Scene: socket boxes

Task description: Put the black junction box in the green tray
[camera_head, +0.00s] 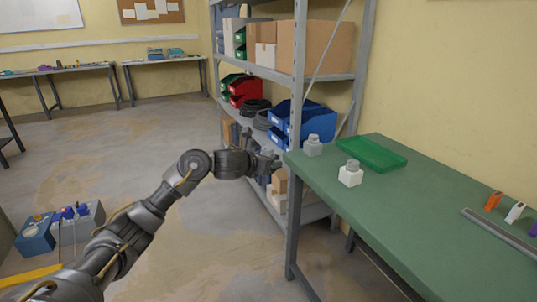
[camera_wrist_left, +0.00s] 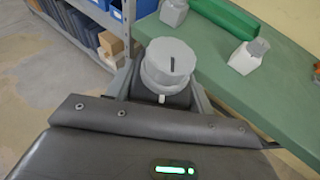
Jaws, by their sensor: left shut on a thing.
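My left gripper (camera_head: 268,164) is shut and held out over the floor, just left of the green table's near-left corner. In the left wrist view it is shut on the black junction box (camera_wrist_left: 180,98), whose grey round top with a dark slot (camera_wrist_left: 168,62) faces the camera. Most of the dark body is hidden by the grey top and the gripper. The green tray (camera_head: 372,153) lies empty on the table towards the back, to the right of the gripper; its edge also shows in the left wrist view (camera_wrist_left: 226,16). My right gripper is not in view.
A grey box (camera_head: 313,149) stands left of the tray and a white box (camera_head: 350,177) in front of it on the table (camera_head: 425,215). Small coloured items and a grey rail (camera_head: 500,233) lie at the right. A loaded shelf rack (camera_head: 298,75) stands behind the gripper.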

